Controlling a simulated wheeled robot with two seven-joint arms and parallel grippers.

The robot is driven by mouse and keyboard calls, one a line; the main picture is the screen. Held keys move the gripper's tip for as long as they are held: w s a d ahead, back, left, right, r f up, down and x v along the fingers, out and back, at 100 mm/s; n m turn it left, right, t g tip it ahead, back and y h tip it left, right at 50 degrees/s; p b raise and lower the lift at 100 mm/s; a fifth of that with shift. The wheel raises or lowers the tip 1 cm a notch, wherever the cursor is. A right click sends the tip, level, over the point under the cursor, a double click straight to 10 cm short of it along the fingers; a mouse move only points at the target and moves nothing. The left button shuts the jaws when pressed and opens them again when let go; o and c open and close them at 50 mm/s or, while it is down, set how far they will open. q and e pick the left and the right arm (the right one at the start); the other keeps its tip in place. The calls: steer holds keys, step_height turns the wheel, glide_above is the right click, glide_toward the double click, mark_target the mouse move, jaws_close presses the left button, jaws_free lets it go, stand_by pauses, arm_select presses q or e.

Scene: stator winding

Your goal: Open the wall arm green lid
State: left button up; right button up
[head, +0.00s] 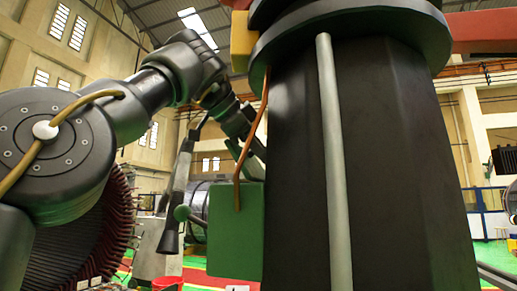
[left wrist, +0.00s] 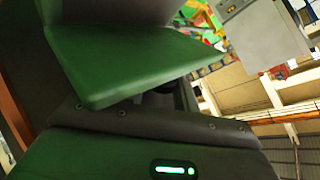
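The green lid (head: 235,232) is a flat green panel at the left side of the thick dark column (head: 390,170) in the head view. Its face looks upright there. In the left wrist view a large green panel (left wrist: 130,65) fills the upper middle, close over a dark gripper body with screws and a green light. Contact cannot be told. My right gripper is not in view.
A pale vertical pipe (head: 335,165) and a thin orange-brown cable (head: 250,135) run down near the column. A stator with red wires (head: 110,235) stands at lower left. A dark tapered part (head: 175,200) hangs left of the lid. A grey box (left wrist: 265,40) shows in the left wrist view.

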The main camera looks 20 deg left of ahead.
arm_select(q)
steer(key=o, duration=0.4)
